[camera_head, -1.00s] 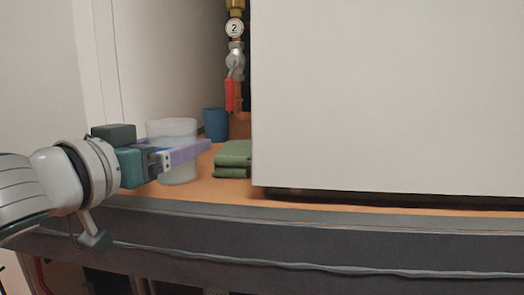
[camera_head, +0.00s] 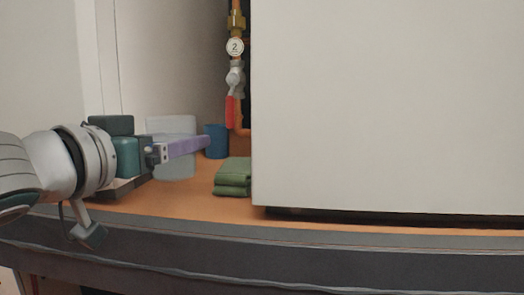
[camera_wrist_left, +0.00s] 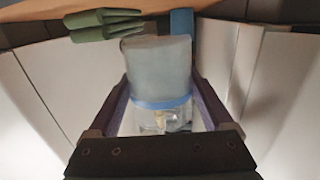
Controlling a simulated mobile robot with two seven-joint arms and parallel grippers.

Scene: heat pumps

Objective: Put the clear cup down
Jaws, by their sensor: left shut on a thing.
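The clear cup (camera_head: 172,168) is a translucent, whitish cylinder on the orange shelf's left part in the head view. My left gripper (camera_head: 190,147) reaches in from the left, with a purple finger across the cup. In the left wrist view the cup (camera_wrist_left: 158,70) stands between the two purple fingers, with a blue band around it. The left gripper is shut on the cup. The cup's base looks at or very near the shelf surface; contact cannot be told. My right gripper is not in view.
A green folded cloth (camera_head: 233,177) lies right of the cup, and a blue cup (camera_head: 216,141) stands behind it. A large white panel (camera_head: 390,110) fills the right. A pipe with a red-handled valve (camera_head: 231,110) rises behind. The shelf (camera_head: 160,202) is clear in front.

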